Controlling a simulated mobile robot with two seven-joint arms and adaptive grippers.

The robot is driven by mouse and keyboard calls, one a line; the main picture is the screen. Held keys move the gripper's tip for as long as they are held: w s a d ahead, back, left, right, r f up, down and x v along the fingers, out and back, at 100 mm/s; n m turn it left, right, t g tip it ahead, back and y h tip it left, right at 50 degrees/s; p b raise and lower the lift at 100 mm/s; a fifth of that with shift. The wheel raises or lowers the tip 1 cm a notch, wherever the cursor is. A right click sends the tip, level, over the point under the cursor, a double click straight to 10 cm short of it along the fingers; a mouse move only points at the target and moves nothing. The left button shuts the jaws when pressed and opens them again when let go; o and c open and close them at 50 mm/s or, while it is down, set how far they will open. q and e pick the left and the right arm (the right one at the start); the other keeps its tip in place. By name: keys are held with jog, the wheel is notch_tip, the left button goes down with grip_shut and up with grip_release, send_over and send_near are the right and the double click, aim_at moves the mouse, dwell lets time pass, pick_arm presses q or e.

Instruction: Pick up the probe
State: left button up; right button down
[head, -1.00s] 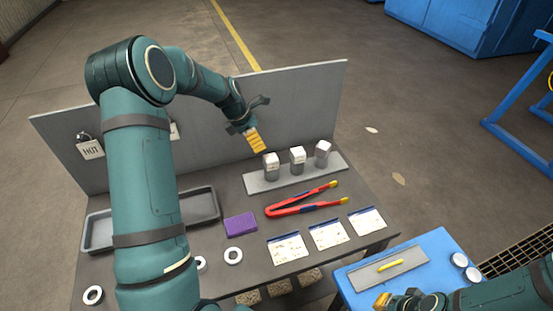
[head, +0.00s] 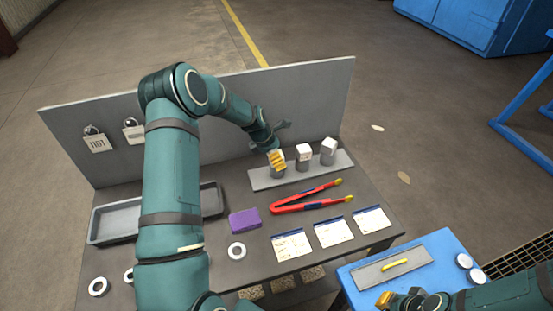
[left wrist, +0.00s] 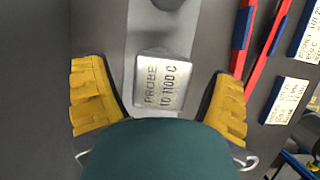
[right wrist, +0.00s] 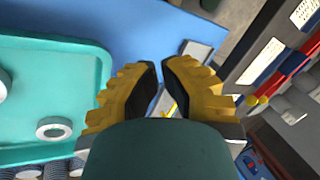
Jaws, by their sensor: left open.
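The probe is a silver-grey block (left wrist: 163,84) with "PROBE TO 1100 C" lettered on its top. It stands on the grey strip in the left wrist view. My left gripper (left wrist: 158,75) is open, with one yellow finger on each side of the block and gaps to both. In the head view my left gripper (head: 277,160) is at the leftmost of three blocks and partly hides it. My right gripper (right wrist: 162,72) has its fingers close together with a narrow gap, and nothing is visibly held. In the head view it is at the bottom right edge (head: 386,300).
Two white-topped blocks (head: 304,152) (head: 328,150) stand to the right on the strip (head: 262,182). Red tongs (head: 305,200), a purple block (head: 245,220) and label cards (head: 292,246) lie in front. An upright grey panel (head: 235,115) stands behind. A blue table (head: 440,245) is at right.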

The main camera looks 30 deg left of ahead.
pick_arm(q)
jog(key=c, duration=1.4)
